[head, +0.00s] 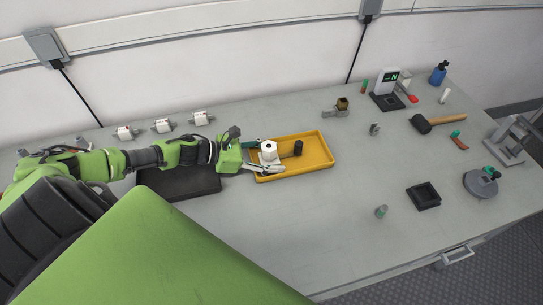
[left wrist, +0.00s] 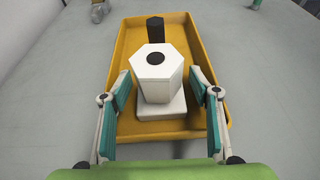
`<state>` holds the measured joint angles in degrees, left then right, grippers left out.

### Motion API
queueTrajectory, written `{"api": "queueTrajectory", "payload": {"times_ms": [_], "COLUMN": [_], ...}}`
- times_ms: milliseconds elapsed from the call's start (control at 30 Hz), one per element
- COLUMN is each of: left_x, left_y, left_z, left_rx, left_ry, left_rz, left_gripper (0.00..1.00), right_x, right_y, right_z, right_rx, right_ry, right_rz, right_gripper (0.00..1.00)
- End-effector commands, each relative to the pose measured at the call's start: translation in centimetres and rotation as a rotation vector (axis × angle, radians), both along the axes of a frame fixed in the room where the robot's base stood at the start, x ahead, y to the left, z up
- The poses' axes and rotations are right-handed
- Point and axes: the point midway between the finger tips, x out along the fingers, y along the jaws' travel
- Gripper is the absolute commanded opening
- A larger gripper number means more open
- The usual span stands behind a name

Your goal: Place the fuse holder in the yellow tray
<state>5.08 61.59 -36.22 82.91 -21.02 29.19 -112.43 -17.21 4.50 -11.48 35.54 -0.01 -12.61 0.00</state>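The yellow tray (head: 322,161) lies on the table in the head view, and its rim surrounds the scene in the left wrist view (left wrist: 222,75). The fuse holder, a white six-sided block on a square base (left wrist: 158,85), is inside the tray's outline; it also shows in the head view (head: 269,148). My left gripper (left wrist: 163,97) has its fingers apart on either side of the fuse holder, with small gaps visible on both sides. In the head view the left gripper (head: 265,160) reaches over the tray's left end. My right gripper is not in view.
A black upright piece (head: 298,148) stands in the tray's far end. A dark flat pad (head: 180,184) lies left of the tray. Several white fuse parts (head: 162,126) line the back. Table front is clear.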

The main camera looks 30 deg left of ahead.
Motion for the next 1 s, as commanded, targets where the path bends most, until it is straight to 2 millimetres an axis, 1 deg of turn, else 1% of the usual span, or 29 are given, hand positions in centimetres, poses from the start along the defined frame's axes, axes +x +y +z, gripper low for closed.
{"api": "queueTrajectory", "payload": {"times_ms": [200, 267, 567, 767, 1000], "left_x": [-0.1, -0.6, -3.5, -5.2, -7.0], "left_y": [0.1, 0.5, 3.1, 4.7, 6.5], "left_z": [0.5, 0.4, 1.9, 3.1, 4.3], "left_rx": [0.0, 0.0, 0.002, 0.001, 0.001], "left_ry": [0.001, 0.002, 0.004, 0.005, 0.004], "left_rz": [0.0, 0.002, -0.001, -0.001, 0.001], "left_gripper": [0.56, 0.56, 0.56, 0.56, 0.56], "right_x": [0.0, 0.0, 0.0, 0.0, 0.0], "right_y": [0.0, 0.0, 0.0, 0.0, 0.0], "right_z": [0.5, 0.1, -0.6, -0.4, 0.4], "right_rx": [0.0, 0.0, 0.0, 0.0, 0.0], "right_ry": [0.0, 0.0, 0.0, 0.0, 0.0], "right_rz": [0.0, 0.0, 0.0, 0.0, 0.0], "right_gripper": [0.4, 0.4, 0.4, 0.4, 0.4]}}
